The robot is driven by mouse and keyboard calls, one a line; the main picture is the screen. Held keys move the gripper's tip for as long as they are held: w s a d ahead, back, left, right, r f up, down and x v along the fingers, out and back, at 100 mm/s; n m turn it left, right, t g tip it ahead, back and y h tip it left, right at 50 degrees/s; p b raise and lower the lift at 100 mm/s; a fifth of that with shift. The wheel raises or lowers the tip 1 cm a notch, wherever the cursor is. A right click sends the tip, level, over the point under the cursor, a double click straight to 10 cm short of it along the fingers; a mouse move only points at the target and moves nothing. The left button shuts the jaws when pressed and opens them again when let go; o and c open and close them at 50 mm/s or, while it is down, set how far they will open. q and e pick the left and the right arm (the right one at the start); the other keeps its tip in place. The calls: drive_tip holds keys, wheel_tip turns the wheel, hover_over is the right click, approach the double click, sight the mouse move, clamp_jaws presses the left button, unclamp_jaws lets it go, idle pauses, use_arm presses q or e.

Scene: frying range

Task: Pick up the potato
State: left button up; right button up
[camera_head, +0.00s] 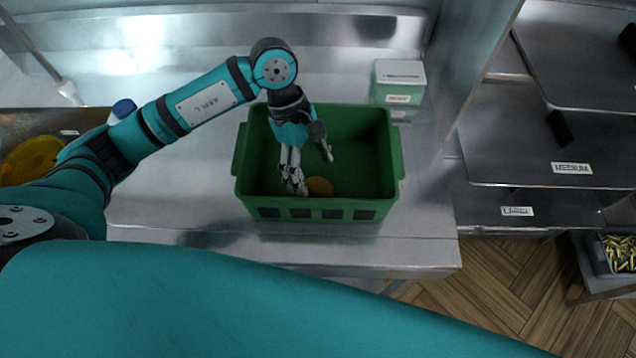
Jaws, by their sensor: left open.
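A brown, rounded potato (320,187) lies on the floor of the green crate (393,150), near its front wall. My left gripper (311,172) reaches down into the crate, its fingers spread apart with nothing seen between them. One finger is just left of the potato and the other is above it to the right. I cannot tell whether the left finger touches the potato. My right gripper is not in view.
The crate stands on a steel counter (180,205) with a wall behind. A green and white box (399,84) is behind the crate at right. Shelves labelled medium (571,168) and large (517,211) stand at right. A yellow round thing (32,158) is at far left.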

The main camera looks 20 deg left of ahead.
sight(317, 183)
use_arm(q)
drive_tip(key=p+x, duration=0.2)
drive_tip(key=x, duration=0.1)
drive_tip(key=p+x, duration=0.1)
drive_tip(key=x, duration=0.1)
drive_tip(key=shift+w+f, duration=0.25)
drive_tip(key=shift+f, duration=0.25)
drive_tip(key=c, duration=1.3)
